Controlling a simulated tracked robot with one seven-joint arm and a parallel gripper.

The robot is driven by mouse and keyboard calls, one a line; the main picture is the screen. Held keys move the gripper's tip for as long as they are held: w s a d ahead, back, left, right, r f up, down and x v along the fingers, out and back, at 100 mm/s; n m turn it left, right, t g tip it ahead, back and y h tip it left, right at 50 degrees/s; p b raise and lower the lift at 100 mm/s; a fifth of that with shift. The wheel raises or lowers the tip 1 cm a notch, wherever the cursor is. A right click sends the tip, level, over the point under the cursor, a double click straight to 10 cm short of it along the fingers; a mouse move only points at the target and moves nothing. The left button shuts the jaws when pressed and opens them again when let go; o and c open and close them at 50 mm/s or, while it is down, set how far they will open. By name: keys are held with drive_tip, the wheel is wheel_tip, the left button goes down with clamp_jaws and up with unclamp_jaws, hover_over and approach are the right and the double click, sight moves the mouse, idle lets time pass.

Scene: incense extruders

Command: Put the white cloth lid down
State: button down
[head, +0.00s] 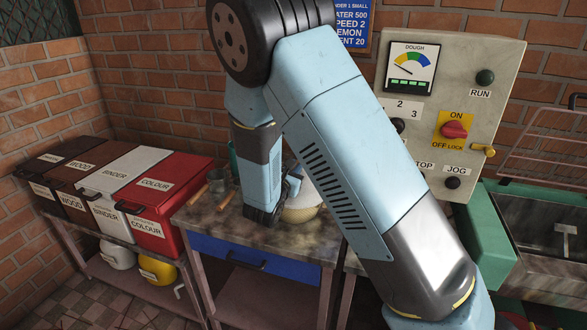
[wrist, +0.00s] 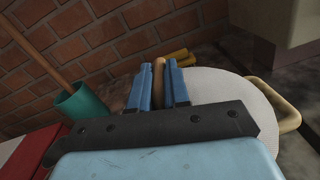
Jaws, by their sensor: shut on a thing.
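The white cloth lid (wrist: 232,88) shows in the wrist view as a pale round disc just beyond my gripper (wrist: 159,74). The two blue fingers are shut on its tan knob (wrist: 158,66). In the head view, my gripper (head: 292,186) is low over the bench, partly hidden by my arm. A tan handle (wrist: 289,121) juts out at the disc's right edge in the wrist view. I cannot tell whether the lid rests on the bowl or hangs just above it.
The worktop (head: 250,236) has a little bare room in front of the bowl. Wooden tools (head: 198,194) lie to the left, by a teal pot (wrist: 80,103). Lidded bins (head: 150,205) stand left; a control panel (head: 450,100) and sink (head: 550,225) are right.

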drive_tip(key=shift+f, duration=0.15)
drive_tip(key=c, duration=1.1)
unclamp_jaws()
